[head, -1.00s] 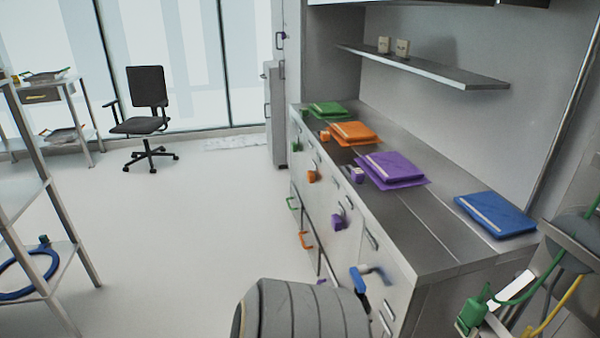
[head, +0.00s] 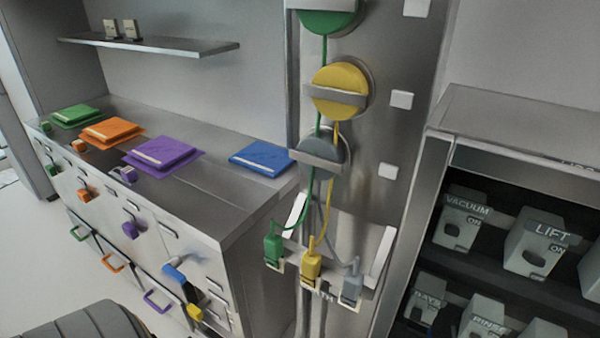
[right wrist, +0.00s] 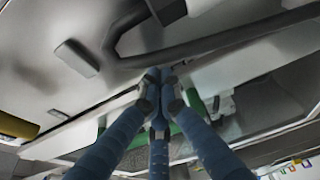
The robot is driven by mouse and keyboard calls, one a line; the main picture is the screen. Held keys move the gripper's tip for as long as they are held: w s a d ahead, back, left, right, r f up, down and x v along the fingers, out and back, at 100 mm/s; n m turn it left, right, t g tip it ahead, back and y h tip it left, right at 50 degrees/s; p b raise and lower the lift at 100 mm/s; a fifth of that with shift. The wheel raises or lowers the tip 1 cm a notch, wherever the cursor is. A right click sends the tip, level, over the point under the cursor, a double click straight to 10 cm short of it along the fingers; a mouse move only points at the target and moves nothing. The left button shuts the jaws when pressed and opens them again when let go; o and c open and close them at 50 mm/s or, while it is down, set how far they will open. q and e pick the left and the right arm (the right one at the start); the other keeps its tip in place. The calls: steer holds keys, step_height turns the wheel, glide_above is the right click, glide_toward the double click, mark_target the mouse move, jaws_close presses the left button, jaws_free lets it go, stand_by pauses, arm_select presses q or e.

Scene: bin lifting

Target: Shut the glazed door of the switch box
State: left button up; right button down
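The switch box (head: 433,165) stands at the right of the head view and runs out of the picture. Inside it are several grey switch blocks, among them one marked VACUUM (head: 461,222) and one marked LIFT (head: 541,242). I cannot make out the glazed door or how far open it is. My right gripper (right wrist: 162,78) shows in the right wrist view, its blue fingers drawn together at the tips with nothing visible between them. A dark curved bar (right wrist: 130,45) passes close beyond the tips; I cannot tell whether they touch. My left gripper is not in view.
A steel post panel beside the box carries a yellow round reel (head: 340,88), a grey one (head: 321,154) and hanging green (head: 272,250) and yellow (head: 311,268) connectors. A drawer counter (head: 245,212) with coloured folders stands left. Floor shows at far left.

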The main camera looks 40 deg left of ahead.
steer(key=shift+w+d+r, duration=0.2)
steer(key=shift+w+r, duration=0.05)
steer(key=shift+r, duration=0.15)
steer(key=v, duration=1.2)
steer(key=shift+s+a+f, duration=0.15)
steer(key=shift+s+f, duration=0.15)
steer(key=shift+f, duration=0.1)
